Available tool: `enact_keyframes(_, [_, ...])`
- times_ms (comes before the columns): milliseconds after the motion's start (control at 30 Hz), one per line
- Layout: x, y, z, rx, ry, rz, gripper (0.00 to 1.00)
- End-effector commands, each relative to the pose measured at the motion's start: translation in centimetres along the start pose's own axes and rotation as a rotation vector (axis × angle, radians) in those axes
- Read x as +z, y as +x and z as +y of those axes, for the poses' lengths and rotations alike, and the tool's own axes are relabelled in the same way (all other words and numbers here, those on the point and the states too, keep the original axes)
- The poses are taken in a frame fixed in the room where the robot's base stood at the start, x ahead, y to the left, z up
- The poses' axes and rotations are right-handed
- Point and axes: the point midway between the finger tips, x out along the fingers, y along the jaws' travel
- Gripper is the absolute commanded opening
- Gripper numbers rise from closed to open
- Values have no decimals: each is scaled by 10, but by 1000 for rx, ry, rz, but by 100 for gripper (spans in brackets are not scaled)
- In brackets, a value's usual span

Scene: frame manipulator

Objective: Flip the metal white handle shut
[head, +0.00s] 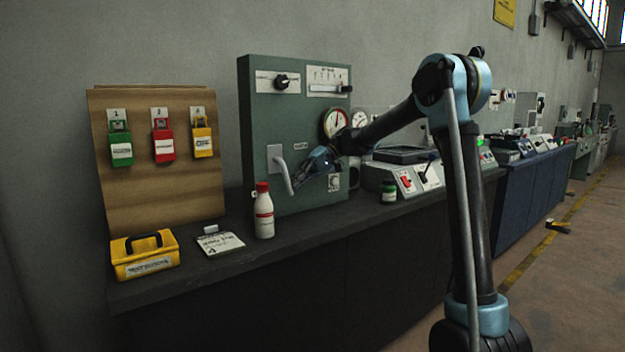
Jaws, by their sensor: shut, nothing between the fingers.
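The white metal handle (283,172) is on the front of the green panel box (262,120), at its lower left. It hangs from a light square plate and slants down to the right. My gripper (298,181) reaches in from the right, with its fingertips just right of the handle's lower end. The fingers look shut, with nothing held. Whether they touch the handle is too small to tell. My arm hides part of the panel's right side.
A white bottle with a red cap (264,212) stands on the dark counter just below the handle. A yellow box (146,255) and a card (221,243) lie further left. A wooden board with padlocks (150,190) stands behind. A grey switch unit (405,178) is on the right.

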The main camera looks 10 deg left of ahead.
Motion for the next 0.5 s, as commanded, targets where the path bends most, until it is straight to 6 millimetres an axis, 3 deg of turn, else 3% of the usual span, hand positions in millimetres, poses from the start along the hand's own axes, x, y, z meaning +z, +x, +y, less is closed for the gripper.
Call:
enact_keyframes(200, [2,22,-5,1,-7,-10,0])
enact_keyframes(500, [4,34,-8,1,-8,-12,0])
